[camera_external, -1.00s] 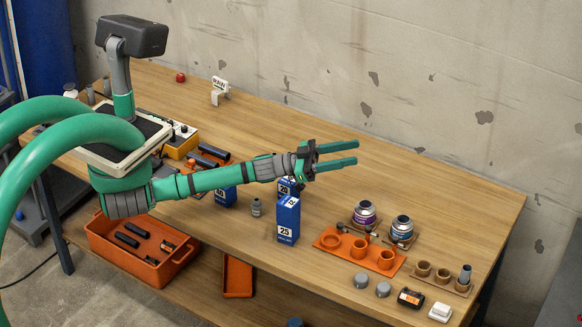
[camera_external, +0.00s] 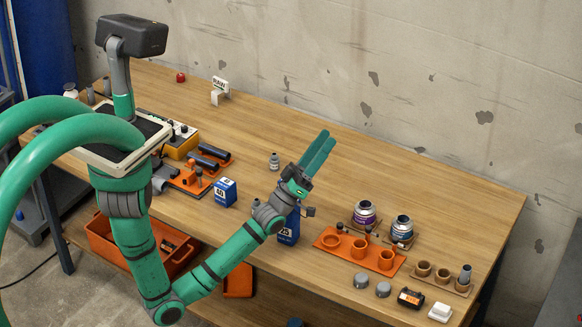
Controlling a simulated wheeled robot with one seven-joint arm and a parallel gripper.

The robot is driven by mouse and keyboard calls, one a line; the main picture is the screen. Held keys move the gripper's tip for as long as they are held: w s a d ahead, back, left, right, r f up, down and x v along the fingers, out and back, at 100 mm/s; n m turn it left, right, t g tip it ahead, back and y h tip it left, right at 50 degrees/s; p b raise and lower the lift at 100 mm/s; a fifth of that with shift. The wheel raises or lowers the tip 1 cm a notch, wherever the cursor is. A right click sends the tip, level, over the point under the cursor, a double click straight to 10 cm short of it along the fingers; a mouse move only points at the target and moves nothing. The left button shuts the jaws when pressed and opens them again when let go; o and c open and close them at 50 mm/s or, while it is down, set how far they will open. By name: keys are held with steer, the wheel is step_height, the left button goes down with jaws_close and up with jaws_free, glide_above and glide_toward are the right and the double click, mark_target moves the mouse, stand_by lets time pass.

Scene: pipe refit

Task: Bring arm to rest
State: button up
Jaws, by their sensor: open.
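My gripper (camera_external: 318,150) is above the middle of the wooden workbench (camera_external: 420,180), its two green fingers pointing up and to the right toward the wall. The fingers overlap in this view, with nothing seen between them. My arm bends down in front of the bench's front edge and rises again to the gripper. The wrist is in front of a blue box marked 25 (camera_external: 289,234) and hides part of it.
A blue box marked 40 (camera_external: 225,192) and a small grey bottle (camera_external: 274,161) stand left of the gripper. An orange holder (camera_external: 340,249) and two jars (camera_external: 364,213) are to the right. An orange bin (camera_external: 100,236) is below. The bench's back right is clear.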

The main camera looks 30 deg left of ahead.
steer(key=s+a+f+n+g+y, duration=0.25)
steer(key=s+a+f+y, duration=0.35)
steer(key=s+f, duration=0.3)
steer(key=s+a+f+n+g+y, duration=0.25)
steer(key=s+a+f+y, duration=0.4)
steer(key=f, duration=0.45)
steer(key=s+a+f+m+g, duration=0.2)
steer(key=s+a, duration=0.3)
steer(key=s, duration=0.4)
steer(key=s+a+f+m+g, duration=0.2)
steer(key=s+a+f, duration=0.3)
steer(key=s, duration=0.5)
steer(key=shift+a+m, duration=0.5)
steer(key=shift+a, duration=0.1)
steer(key=shift+s+f+h, duration=0.1)
steer(key=shift+h, duration=0.15)
steer(key=shift+c, duration=0.9)
